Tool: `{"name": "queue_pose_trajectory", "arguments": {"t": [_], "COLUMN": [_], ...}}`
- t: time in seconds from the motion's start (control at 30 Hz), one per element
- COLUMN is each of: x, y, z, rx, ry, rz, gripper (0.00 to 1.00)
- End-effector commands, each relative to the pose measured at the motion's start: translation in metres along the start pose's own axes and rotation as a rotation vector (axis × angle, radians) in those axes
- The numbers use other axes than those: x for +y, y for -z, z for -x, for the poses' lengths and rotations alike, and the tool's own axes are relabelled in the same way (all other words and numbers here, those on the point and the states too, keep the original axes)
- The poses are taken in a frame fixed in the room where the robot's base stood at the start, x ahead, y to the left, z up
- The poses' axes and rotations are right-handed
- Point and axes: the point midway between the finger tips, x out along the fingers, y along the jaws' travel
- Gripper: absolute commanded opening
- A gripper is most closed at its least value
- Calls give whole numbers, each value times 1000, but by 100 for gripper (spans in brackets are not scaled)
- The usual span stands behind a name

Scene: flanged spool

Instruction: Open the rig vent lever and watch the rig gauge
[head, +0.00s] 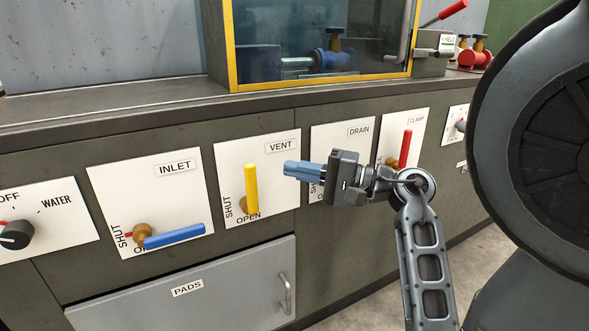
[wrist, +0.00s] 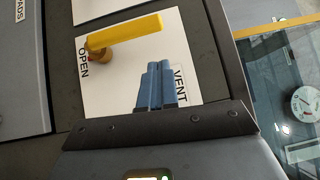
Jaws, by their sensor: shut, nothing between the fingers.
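The yellow vent lever (head: 251,188) stands upright on its white VENT panel (head: 277,172), its handle rising from a brass pivot just above the word OPEN. SHUT is printed to the left of the pivot. In the wrist view the lever (wrist: 125,33) lies across the top of the picture. My gripper (head: 287,168) is right of the lever, its blue fingers shut and empty, pointing left. In the wrist view the fingertips (wrist: 159,65) show below the lever, apart from it. A round white gauge (wrist: 308,104) is partly in view behind glass; its reading is too small to tell.
The blue inlet lever (head: 174,236) juts out left of the vent panel. The drain panel (head: 340,140) is partly hidden behind my gripper, and the red clamp lever (head: 405,148) stands upright right of it. A yellow-framed window (head: 232,60) rises above the counter.

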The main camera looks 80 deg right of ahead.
Motion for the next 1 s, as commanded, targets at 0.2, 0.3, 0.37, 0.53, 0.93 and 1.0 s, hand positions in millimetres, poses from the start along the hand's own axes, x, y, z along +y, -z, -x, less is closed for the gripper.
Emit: {"name": "queue_pose_trajectory", "arguments": {"t": [0.2,0.3,0.37,0.53,0.93,1.0], "x": [-3,-4,-4,-6,-6,-6], "y": [0,0,0,0,0,0], "z": [28,43,53,76,88,88], "rx": [2,3,3,1,-1,-1], "ry": [-2,-2,-2,-1,0,0], "rz": [-2,-1,-3,-1,0,0], "gripper": [0,0,0,0,0,0]}}
